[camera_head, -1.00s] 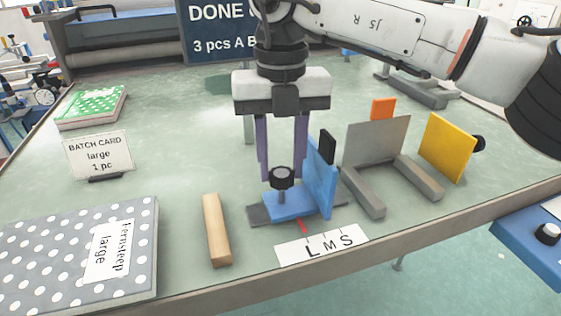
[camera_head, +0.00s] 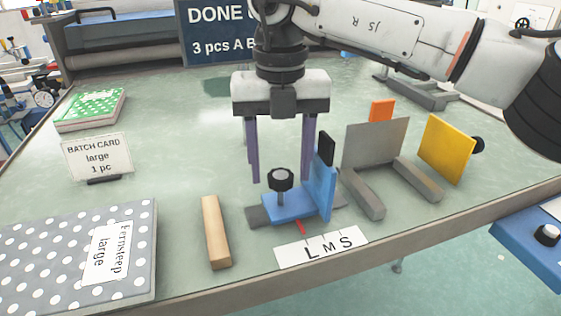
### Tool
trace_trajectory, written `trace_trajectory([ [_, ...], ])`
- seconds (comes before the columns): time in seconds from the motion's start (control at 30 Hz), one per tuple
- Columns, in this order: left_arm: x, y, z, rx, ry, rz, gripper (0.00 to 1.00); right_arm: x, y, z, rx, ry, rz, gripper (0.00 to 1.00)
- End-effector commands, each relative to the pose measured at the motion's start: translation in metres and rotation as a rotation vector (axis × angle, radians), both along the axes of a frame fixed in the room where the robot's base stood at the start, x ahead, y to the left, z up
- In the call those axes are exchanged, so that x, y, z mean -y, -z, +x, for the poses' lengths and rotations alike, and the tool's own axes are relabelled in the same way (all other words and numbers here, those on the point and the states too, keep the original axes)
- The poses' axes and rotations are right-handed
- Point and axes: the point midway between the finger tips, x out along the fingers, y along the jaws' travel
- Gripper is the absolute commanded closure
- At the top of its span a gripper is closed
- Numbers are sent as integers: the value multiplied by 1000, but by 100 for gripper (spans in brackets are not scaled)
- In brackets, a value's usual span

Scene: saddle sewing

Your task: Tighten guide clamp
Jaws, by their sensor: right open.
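The blue guide (camera_head: 322,190) stands on a grey base strip near the table's front edge. Its clamp knob (camera_head: 280,179), black and round on a short post, rises from the guide's blue foot. A red pointer (camera_head: 301,227) at the foot points toward the white L M S scale (camera_head: 322,247), nearest the L and M side. My right gripper (camera_head: 281,180) hangs down from above with its purple fingers open and wide apart, one to each side of the knob in the picture. Whether the fingers are level with the knob in depth is unclear. My left gripper is not in view.
A wooden block (camera_head: 215,232) lies left of the guide. A grey metal bracket (camera_head: 375,148), an orange piece (camera_head: 382,110) and a yellow plate (camera_head: 446,150) stand to the right.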

Motion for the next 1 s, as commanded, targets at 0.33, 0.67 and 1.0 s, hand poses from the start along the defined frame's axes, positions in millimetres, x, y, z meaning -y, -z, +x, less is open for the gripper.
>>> trace_trajectory([
  [0.33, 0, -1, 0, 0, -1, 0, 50, 0, -31, 1, 5, 1, 1, 48],
  [0.67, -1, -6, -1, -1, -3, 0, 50, -1, -91, 1, 2, 1, 1, 48],
  [1.0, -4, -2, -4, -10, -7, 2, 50, 0, -103, 0, 0, -1, 0, 48],
])
